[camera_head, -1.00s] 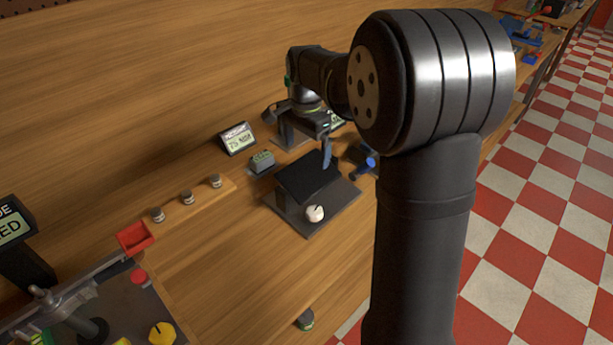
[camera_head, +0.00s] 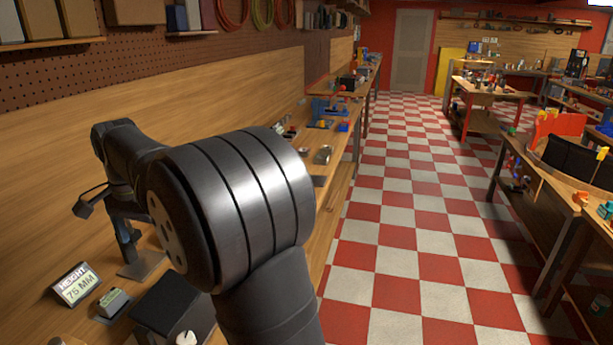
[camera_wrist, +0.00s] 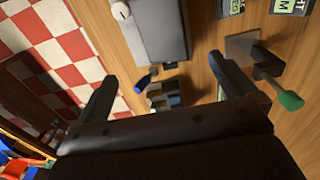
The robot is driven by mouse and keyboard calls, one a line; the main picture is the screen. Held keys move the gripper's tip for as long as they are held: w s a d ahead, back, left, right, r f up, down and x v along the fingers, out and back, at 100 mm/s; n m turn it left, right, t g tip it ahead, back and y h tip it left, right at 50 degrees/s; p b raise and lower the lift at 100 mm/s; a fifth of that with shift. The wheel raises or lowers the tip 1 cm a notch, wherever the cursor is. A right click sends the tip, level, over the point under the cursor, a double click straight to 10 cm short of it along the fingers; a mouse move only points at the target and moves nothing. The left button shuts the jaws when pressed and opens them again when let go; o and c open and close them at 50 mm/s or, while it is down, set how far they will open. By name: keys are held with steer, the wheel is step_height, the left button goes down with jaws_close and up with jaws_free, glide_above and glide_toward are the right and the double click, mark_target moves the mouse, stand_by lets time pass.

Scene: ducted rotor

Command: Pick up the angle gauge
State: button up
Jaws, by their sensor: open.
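A small grey boxy device with a pale greenish top (camera_head: 112,301) sits on the bench beside the height sign in the head view. It may be the angle gauge, but I cannot read any marking on it. In the head view my arm hides part of the bench.
A sign reading height 75 mm (camera_head: 77,286) stands beside the device. A dark block (camera_head: 172,306) with a white knob (camera_head: 186,338) is to its right. The wrist view shows a blue-handled tool (camera_wrist: 144,80) and a green-tipped lever (camera_wrist: 290,100). The checkered floor (camera_head: 400,220) lies beyond the bench edge.

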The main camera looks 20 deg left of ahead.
steer(key=shift+c, duration=1.2)
steer(key=n, duration=1.8)
glide_above(110, 297)
step_height(110, 297, down, 7)
step_height(110, 297, down, 17)
steer(key=shift+a+f, duration=0.1)
steer(key=shift+f, duration=0.05)
steer(key=c, duration=1.1)
steer(key=shift+c, duration=0.2)
